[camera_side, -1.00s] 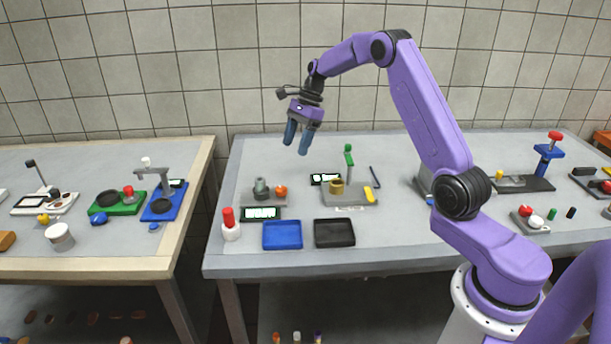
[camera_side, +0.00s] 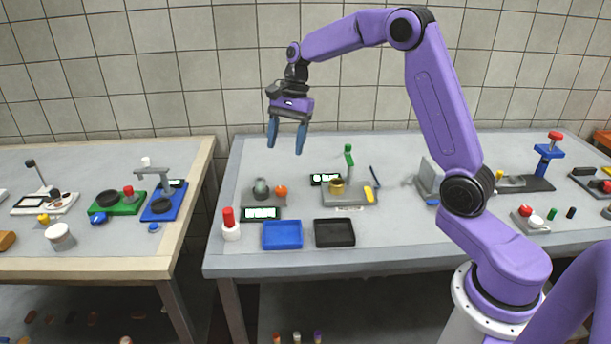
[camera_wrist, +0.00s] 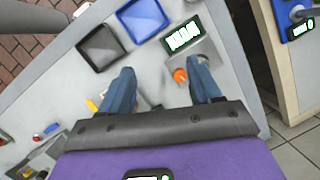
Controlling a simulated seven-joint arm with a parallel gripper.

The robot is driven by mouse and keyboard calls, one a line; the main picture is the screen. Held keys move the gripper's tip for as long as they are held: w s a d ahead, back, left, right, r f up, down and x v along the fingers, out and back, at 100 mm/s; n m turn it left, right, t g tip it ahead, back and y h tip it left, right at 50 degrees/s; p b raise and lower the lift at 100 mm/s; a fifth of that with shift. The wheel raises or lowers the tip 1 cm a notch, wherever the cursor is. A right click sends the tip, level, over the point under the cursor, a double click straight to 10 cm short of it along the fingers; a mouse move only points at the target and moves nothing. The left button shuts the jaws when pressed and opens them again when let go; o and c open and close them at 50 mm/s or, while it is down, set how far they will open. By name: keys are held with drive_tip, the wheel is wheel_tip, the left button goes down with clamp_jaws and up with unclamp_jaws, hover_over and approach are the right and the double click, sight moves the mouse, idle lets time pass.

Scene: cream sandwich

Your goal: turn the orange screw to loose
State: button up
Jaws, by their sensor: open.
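The orange screw (camera_side: 281,190) is a small round knob on the right of a small grey fixture (camera_side: 262,200), beside a dark grey cylinder (camera_side: 261,187). In the wrist view the orange screw (camera_wrist: 180,75) lies between and beyond my fingertips. My gripper (camera_side: 286,150) is open and empty, pointing down, well above the fixture. Its blue fingers (camera_wrist: 163,80) stand apart in the wrist view, and the right one hides part of the grey fixture.
A display (camera_side: 261,213) sits in front of the fixture. A blue tray (camera_side: 283,247) and a black tray (camera_side: 334,245) lie near the table's front edge. A red-capped white bottle (camera_side: 230,232) stands left; a grey fixture with a green-topped post (camera_side: 348,160) stands right.

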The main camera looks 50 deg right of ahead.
drive_tip(key=s+a+n+h, duration=0.1)
drive_tip(key=s+a+n, duration=0.4)
drive_tip(key=s, duration=0.2)
drive_tip(key=s+a+r+n, duration=0.1)
drive_tip(key=s+a+n, duration=0.4)
drive_tip(key=s, duration=0.2)
drive_tip(key=shift+s+n+h, duration=0.3)
drive_tip(key=shift+s+h, duration=0.1)
drive_tip(key=shift+d+g, duration=0.1)
drive_tip(key=shift+g, duration=0.2)
drive_tip(key=m+t+y, duration=0.2)
drive_tip(key=m+y, duration=0.1)
drive_tip(key=m, duration=1.6)
hover_over(281, 188)
drive_tip(key=s+d, duration=0.2)
drive_tip(key=d, duration=0.5)
wheel_tip(281, 188, down, 3)
drive_tip(key=x, duration=1.7)
drive_tip(key=shift+w+d+f, duration=0.15)
